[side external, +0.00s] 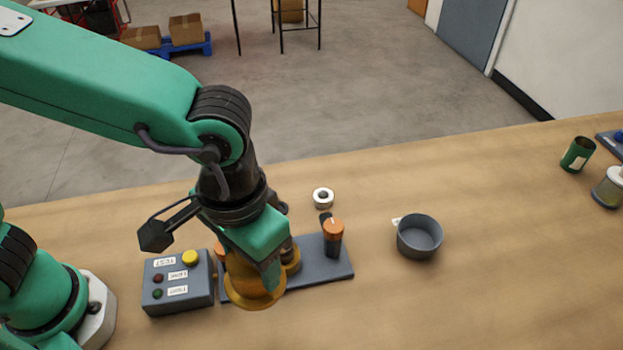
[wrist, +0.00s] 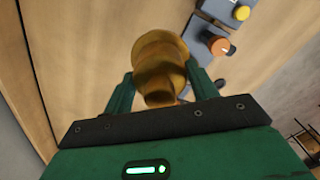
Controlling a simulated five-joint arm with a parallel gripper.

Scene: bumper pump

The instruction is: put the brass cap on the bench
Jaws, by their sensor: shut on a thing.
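The brass cap (side external: 250,290) is a golden, stepped, flanged piece. My gripper (side external: 270,270) is shut on it. In the wrist view the cap (wrist: 158,62) sits between the two green fingers of my gripper (wrist: 160,82), with bare bench wood around most of it. In the side view the cap overlaps the front edge of a grey base plate (side external: 335,268). I cannot tell whether it touches the bench (side external: 480,290) or hangs above it. My arm hides part of the plate and what stands behind the cap.
An orange-topped dark post (side external: 333,232) stands on the plate's right end. A grey button box (side external: 178,290) is close on the left. A white ring (side external: 323,197) and a grey round bowl (side external: 420,237) lie beyond. A green can (side external: 577,154) stands far right. The front right bench is clear.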

